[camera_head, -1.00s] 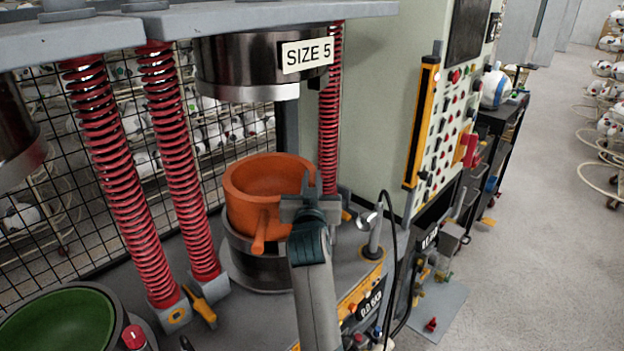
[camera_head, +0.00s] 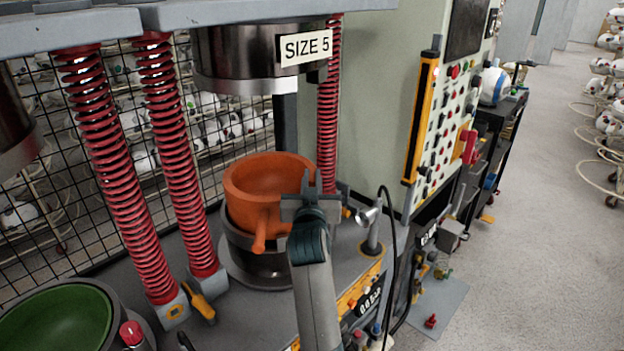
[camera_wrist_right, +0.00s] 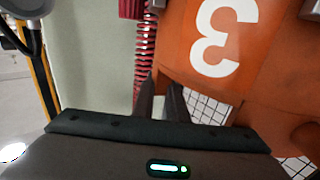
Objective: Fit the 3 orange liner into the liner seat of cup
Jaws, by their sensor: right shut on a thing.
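The orange liner (camera_head: 268,178) is a round bowl with a short stub handle at its front. It sits over the dark metal cup (camera_head: 262,262), below the press head. Whether it is fully down in the seat cannot be told. My right gripper (camera_head: 311,192) is shut on the liner's right side. In the right wrist view the orange liner (camera_wrist_right: 222,75) fills the upper right and shows a white "3", with the dark fingers (camera_wrist_right: 163,95) at its edge. My left gripper is not in view.
A press head (camera_head: 250,55) labelled "SIZE 5" hangs above the liner. Red springs (camera_head: 178,160) stand to the left. A green-lined cup (camera_head: 58,320) is at the lower left. A metal nozzle with a black cable (camera_head: 372,225) stands close to the right of my gripper.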

